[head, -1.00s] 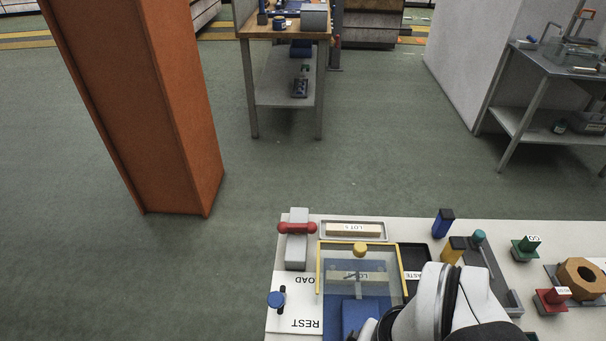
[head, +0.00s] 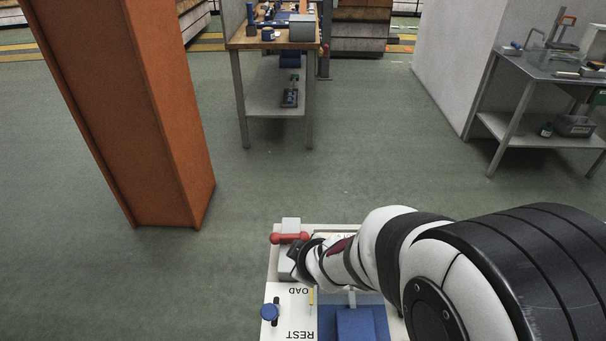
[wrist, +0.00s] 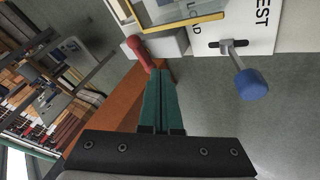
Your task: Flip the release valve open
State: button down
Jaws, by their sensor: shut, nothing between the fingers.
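A red bar handle (head: 289,238) sits on a pale grey block (head: 291,224) at the far left of the white work board. The handle also shows at the upper left of the wrist view (wrist: 139,52), beside the fingertips. My gripper (wrist: 161,72) is shut and empty, its green fingers together and pointing toward the red handle. I cannot tell whether they touch it. In the head view my arm hides the fingers. A lever with a blue knob (head: 269,312) stands in a slot on the plate marked REST; its knob (wrist: 251,83) is right of my fingers in the wrist view.
A yellow-framed box (wrist: 190,22) lies beside the handle block. A blue block (head: 356,324) is partly visible behind my arm, which hides the board's right side. Open floor lies beyond the board, with an orange column (head: 160,110) at left.

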aim_at(306, 235)
jog(key=x, duration=1)
jog(key=shift+d, duration=0.1)
jog(key=w, duration=0.1)
jog(key=w+d, duration=0.1)
jog(key=shift+w+r, duration=0.1)
jog(key=shift+w, duration=0.15)
jog(key=shift+w+d, duration=0.15)
jog(key=shift+w, duration=0.4)
jog(key=shift+w+d, duration=0.25)
jog(key=shift+d, duration=0.05)
jog(key=shift+w+d, duration=0.25)
jog(key=shift+w, duration=0.25)
jog(key=shift+w+d, duration=0.3)
jog(key=shift+w, duration=0.2)
jog(key=w+n+y, duration=0.1)
jog(key=n, duration=0.1)
jog(key=n+g+y, duration=0.1)
jog(key=n, duration=0.1)
jog(key=shift+w+d, duration=0.1)
jog(key=shift+w, duration=0.25)
jog(key=n, duration=0.1)
jog(key=w+n+g+y, duration=0.1)
jog(key=n+g, duration=0.1)
jog(key=shift+w+a+n+y, duration=0.15)
jog(key=shift+a+n+y, duration=0.15)
jog(key=shift+y, duration=0.1)
jog(key=shift+w+a, duration=0.1)
jog(key=shift+w, duration=0.1)
jog(key=shift+w+a, duration=0.15)
jog(key=shift+w, duration=0.15)
